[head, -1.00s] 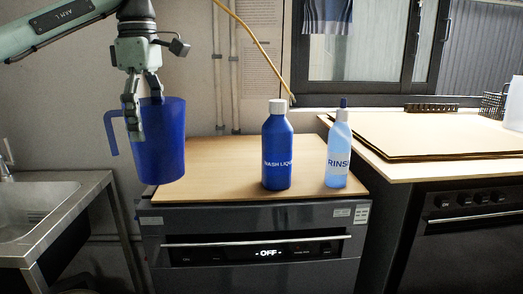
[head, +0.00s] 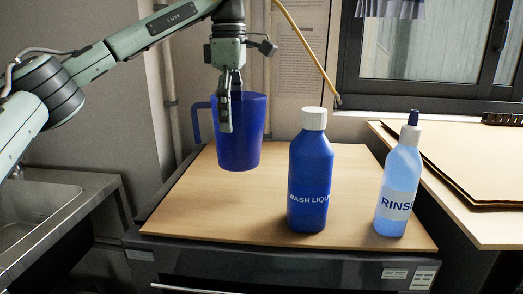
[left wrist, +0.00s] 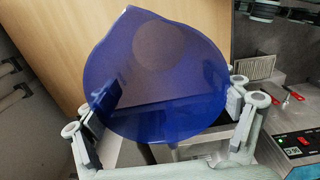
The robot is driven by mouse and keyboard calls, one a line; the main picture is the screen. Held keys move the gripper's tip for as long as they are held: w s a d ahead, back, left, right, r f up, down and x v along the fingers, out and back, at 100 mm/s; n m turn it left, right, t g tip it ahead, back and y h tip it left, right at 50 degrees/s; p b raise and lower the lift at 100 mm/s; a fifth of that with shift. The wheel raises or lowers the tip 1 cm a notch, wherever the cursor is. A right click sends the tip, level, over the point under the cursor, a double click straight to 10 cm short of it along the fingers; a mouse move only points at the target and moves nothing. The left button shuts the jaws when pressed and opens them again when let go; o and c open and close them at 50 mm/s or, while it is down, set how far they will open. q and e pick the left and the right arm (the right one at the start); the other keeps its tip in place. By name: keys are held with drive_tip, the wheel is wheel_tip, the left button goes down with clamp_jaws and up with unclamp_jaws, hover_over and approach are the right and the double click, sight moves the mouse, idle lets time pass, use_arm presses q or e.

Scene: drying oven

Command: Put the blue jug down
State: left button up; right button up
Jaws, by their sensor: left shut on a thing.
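The blue jug (head: 240,135) hangs upright from my left gripper (head: 225,112), in front of or over the left back part of the wooden top (head: 200,215). Its handle points left. I cannot tell for sure whether its base touches the wood; it seems to be a little above it. In the left wrist view the jug (left wrist: 160,95) is seen from above, with the fingers of my left gripper (left wrist: 168,100) on both sides of it. The left gripper is shut on the jug. My right gripper is not in view.
A dark blue wash liquid bottle (head: 310,180) and a light blue rinse bottle (head: 398,190) stand on the wooden top, right of the jug. A steel sink (head: 40,215) is at the left. A counter with a board (head: 470,165) is at the right. The front left wood is clear.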

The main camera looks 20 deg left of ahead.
sight(255, 145)
use_arm(q)
drive_tip(key=w+d+f, duration=0.1)
drive_tip(key=w, duration=0.1)
drive_tip(key=w+d+f, duration=0.1)
drive_tip(key=w+d, duration=0.1)
drive_tip(key=shift+f+p, duration=0.35)
drive_tip(key=shift+f, duration=0.05)
drive_tip(key=shift+w+d+f, duration=0.15)
drive_tip(key=shift+d, duration=0.05)
drive_tip(key=shift+w+f, duration=0.1)
drive_tip(key=shift+f, duration=0.1)
wheel_tip(255, 145, down, 3)
drive_tip(key=shift+f, duration=0.4)
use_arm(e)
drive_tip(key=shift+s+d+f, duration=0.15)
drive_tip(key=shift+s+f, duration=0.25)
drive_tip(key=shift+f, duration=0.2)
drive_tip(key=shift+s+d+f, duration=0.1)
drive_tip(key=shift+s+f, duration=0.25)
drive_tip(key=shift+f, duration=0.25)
use_arm(q)
drive_tip(key=o, duration=1.1)
drive_tip(key=shift+f, duration=0.15)
drive_tip(key=shift+c, duration=0.2)
